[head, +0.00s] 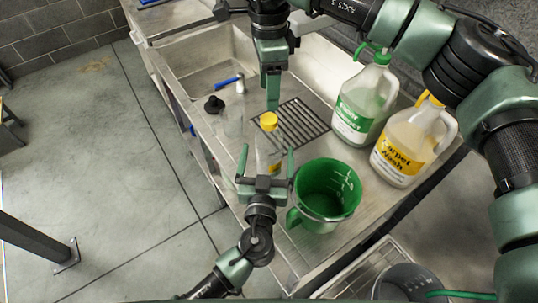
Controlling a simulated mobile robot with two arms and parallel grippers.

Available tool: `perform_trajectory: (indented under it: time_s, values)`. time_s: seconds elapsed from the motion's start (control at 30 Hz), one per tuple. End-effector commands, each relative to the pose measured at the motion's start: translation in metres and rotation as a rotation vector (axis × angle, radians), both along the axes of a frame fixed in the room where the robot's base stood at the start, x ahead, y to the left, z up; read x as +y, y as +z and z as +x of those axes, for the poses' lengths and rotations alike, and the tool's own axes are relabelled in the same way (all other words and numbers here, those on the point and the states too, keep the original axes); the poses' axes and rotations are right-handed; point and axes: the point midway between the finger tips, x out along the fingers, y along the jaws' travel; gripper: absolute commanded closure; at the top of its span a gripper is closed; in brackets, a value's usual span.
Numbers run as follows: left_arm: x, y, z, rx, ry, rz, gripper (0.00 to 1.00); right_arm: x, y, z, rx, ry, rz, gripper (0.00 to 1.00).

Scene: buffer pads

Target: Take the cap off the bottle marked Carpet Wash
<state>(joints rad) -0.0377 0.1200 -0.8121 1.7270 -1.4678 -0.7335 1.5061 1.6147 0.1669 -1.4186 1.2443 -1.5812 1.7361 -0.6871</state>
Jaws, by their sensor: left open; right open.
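A small clear bottle (262,152) with a yellow cap (268,120) stands upright on the metal counter. Its label has some yellow, but I cannot read it. A large jug (405,150) with a yellow label reading Carpet Wash stands to the right. My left gripper (267,150) is open, its fingers spread on either side of the small bottle and seemingly apart from it. My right gripper (272,105) points down at the yellow cap from above. It is open, seen edge-on; whether it touches the cap is unclear.
A green measuring jug (300,215) stands close right of my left gripper. A green-labelled cleaner jug (358,112) stands behind, near my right arm. A drain grate (303,125), a clear bottle with a black top (214,105) and a blue-handled tool (228,81) are near the sink (185,62).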

Motion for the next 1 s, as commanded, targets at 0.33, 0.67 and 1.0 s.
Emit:
perform_trajectory:
  time_s: [0.33,0.67,1.0]
  values:
    - [-0.005,0.001,0.061,-0.002,0.001,0.000,0.07,0.000,0.000,0.000,0.000,0.000,0.001,0.44]
    - [-0.006,0.000,0.075,-0.001,0.001,0.000,0.07,0.000,0.000,0.000,0.000,0.000,0.001,0.44]
    - [-0.006,0.000,0.075,-0.001,0.001,0.000,0.55,0.000,0.000,0.000,0.000,0.000,0.001,0.44]
